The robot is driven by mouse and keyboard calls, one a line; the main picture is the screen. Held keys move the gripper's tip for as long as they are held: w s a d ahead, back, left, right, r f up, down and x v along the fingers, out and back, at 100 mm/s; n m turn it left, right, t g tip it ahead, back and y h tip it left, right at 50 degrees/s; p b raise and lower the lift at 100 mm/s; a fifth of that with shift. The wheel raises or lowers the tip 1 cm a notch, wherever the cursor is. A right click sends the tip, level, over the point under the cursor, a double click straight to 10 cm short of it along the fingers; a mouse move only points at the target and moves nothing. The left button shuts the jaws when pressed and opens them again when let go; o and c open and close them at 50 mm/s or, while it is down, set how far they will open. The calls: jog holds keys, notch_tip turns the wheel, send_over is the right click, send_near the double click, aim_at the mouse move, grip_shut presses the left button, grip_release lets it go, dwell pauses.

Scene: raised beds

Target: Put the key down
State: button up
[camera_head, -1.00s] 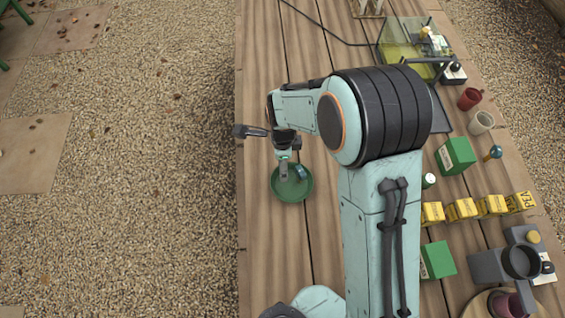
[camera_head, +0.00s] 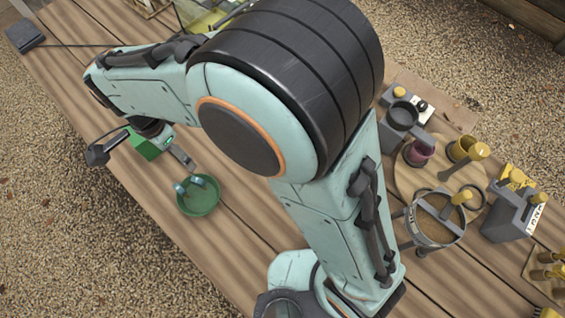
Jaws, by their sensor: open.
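My gripper (camera_head: 182,158) reaches down from the wrist at the left of the view, just behind a round green dish (camera_head: 204,207) on the wooden table. One grey finger shows plainly; the other is hard to make out. Two small blue-grey pieces show at the back and left of the dish. I cannot tell whether they are the key, fingertips or something else. No key can be made out for certain, and the picture does not show whether anything touches the gripper.
A green box (camera_head: 143,146) stands beside the wrist. A dark block (camera_head: 25,36) with a cable sits at the far left corner. At right are a round wooden board (camera_head: 412,182) with cups and a grey strainer-like frame (camera_head: 437,216). Planks in front of the dish are bare.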

jog(key=d+r+n, duration=0.3)
jog(key=d+r, duration=0.2)
jog(key=d, duration=0.8)
jog(key=s+d+r+n+y, duration=0.1)
jog(key=s+d+n, duration=0.5)
jog(key=s+d, duration=0.4)
jog(key=d, duration=0.2)
jog(key=shift+s+d+r, duration=0.15)
jog(key=shift+s+d, duration=0.1)
jog(key=shift+d, duration=0.05)
